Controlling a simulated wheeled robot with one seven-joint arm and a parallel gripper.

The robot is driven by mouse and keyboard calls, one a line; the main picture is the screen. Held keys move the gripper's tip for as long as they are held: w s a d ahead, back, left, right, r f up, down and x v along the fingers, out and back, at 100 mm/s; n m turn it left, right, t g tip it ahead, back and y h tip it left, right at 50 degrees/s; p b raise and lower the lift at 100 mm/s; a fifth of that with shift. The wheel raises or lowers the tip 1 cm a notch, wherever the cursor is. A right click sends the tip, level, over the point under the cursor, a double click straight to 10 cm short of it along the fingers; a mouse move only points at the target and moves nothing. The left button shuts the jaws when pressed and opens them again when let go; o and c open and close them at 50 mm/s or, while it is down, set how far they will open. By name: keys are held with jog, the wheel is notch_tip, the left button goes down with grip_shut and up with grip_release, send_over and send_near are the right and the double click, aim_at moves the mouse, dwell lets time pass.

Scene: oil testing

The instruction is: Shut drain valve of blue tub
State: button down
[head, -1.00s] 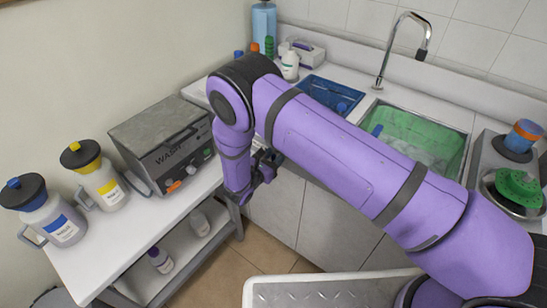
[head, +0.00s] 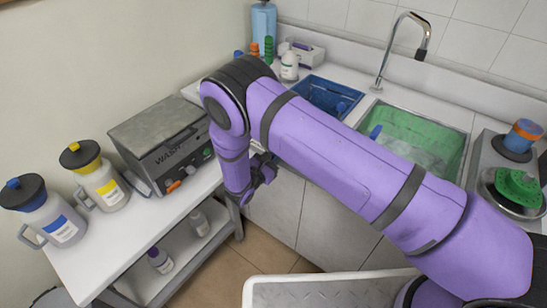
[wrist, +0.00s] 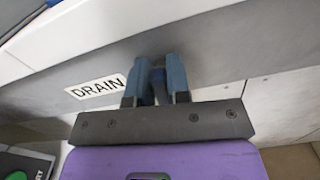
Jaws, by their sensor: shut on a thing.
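The blue tub (head: 318,84) is set into the counter in the head view, partly hidden by my arm. In the wrist view a white "DRAIN" label (wrist: 96,87) is on the grey front face, left of the fingers. My gripper (wrist: 155,72) is shut on a dark blue drain valve handle (wrist: 159,88), which shows as a narrow piece between the two blue-grey fingers. Most of the handle is hidden by the fingers. In the head view my gripper (head: 264,168) is low in front of the counter, between it and the wash machine; the valve is not clear there.
The grey wash machine (head: 160,140) stands on a white table left of my gripper. A green basin (head: 420,140) under the tap lies right of the blue tub.

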jog(key=m, duration=0.3)
jog(key=shift+s+d+f+m, duration=0.1)
jog(key=shift+s+d+m, duration=0.05)
jog(key=shift+s+m, duration=0.15)
jog(key=shift+s+d+f+m, duration=0.15)
jog(key=shift+f+m, duration=0.15)
jog(key=shift+m, duration=1.8)
jog(key=shift+d+f+m, duration=0.1)
jog(key=shift+f+m, duration=0.15)
jog(key=shift+m, duration=1.85)
jog(key=shift+s+d+f+m, duration=0.15)
jog(key=shift+f+m, duration=0.15)
jog(key=shift+m, duration=1.8)
jog(key=c, duration=1.1)
grip_release()
jog(key=shift+w, duration=0.1)
